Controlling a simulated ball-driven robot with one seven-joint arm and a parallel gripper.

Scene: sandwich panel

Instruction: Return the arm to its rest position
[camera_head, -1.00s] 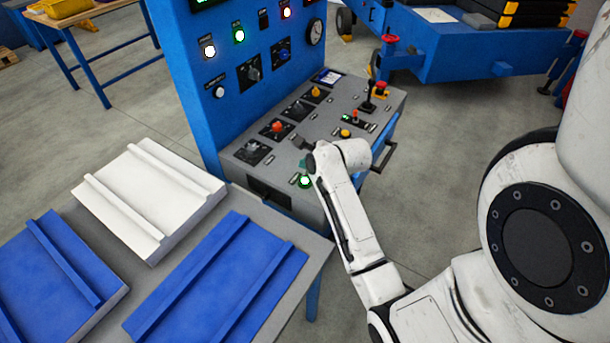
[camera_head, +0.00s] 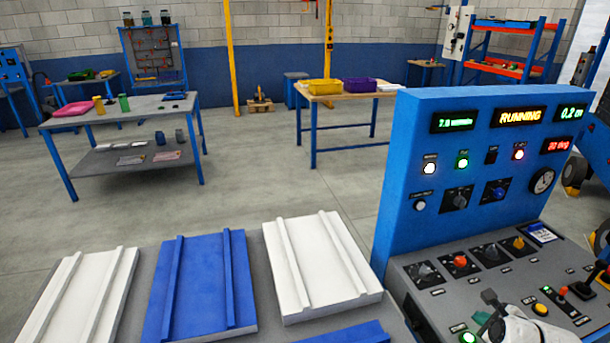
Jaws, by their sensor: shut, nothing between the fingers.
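My gripper (camera_head: 489,297) is a small dark shape at the bottom right, shut and holding nothing. It shows over the front part of the control panel's desk (camera_head: 430,300), near the knobs. The white wrist of my arm (camera_head: 515,328) shows behind it at the picture's lower edge. The rest of the arm is out of view. Whether the gripper touches the desk cannot be told.
The blue control panel (camera_head: 405,190) has lit displays, one reading RUNNING. A red knob (camera_head: 460,262) and a lit green button (camera_head: 467,338) are near my gripper. White (camera_head: 320,262) and blue panels (camera_head: 200,285) lie on the table to the left. Open floor lies beyond.

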